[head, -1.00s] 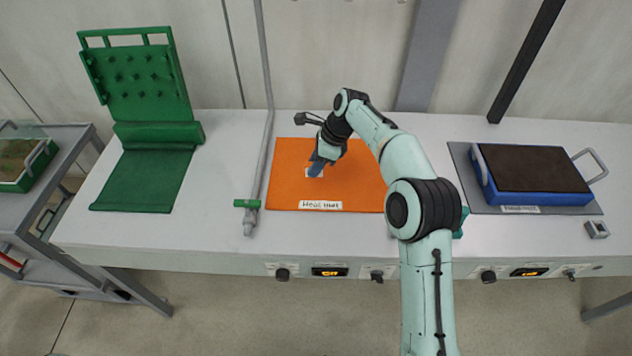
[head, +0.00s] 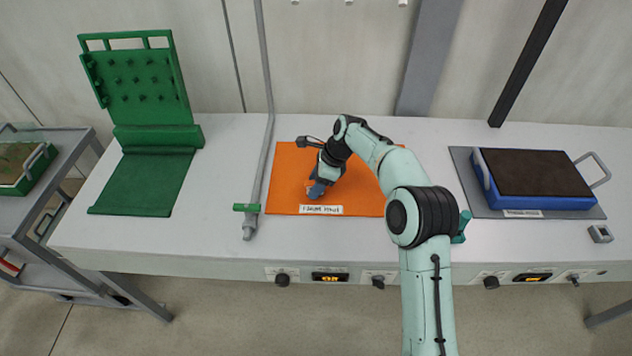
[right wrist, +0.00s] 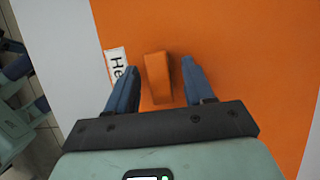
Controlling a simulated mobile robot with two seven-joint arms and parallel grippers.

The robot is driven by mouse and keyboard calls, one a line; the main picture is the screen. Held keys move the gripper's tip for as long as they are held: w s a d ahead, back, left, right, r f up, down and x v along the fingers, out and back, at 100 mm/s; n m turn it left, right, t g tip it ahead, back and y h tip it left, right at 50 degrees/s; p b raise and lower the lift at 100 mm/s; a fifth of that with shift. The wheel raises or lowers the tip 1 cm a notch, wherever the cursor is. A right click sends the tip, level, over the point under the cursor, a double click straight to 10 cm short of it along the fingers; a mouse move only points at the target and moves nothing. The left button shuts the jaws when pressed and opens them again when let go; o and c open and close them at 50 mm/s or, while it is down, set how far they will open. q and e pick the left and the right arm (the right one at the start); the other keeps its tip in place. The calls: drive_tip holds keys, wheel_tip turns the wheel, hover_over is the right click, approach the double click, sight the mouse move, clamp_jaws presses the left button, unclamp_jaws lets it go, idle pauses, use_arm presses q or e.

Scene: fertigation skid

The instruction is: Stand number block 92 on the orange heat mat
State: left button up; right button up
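The orange heat mat (head: 362,184) lies flat on the white bench with its label strip along the front edge. My right gripper (head: 316,191) is low over the mat's front left part. In the right wrist view an orange block (right wrist: 158,78) stands on the mat between the two blue fingers of the right gripper (right wrist: 159,72). A gap shows on each side of the block, so the gripper is open around it. The block's number is not readable here, and the fingers hide the block in the head view. My left gripper is not in view.
A grey pipe with a green handle (head: 247,207) runs just left of the mat. A green hinged frame (head: 140,85) stands at the left. A blue tray with a dark top (head: 530,170) sits on a grey mat at the right. Switches line the bench front.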

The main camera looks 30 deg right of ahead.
drive_tip(key=p+v, duration=0.2)
drive_tip(key=v, duration=1)
drive_tip(key=shift+r, duration=0.2)
drive_tip(key=shift+a, duration=0.1)
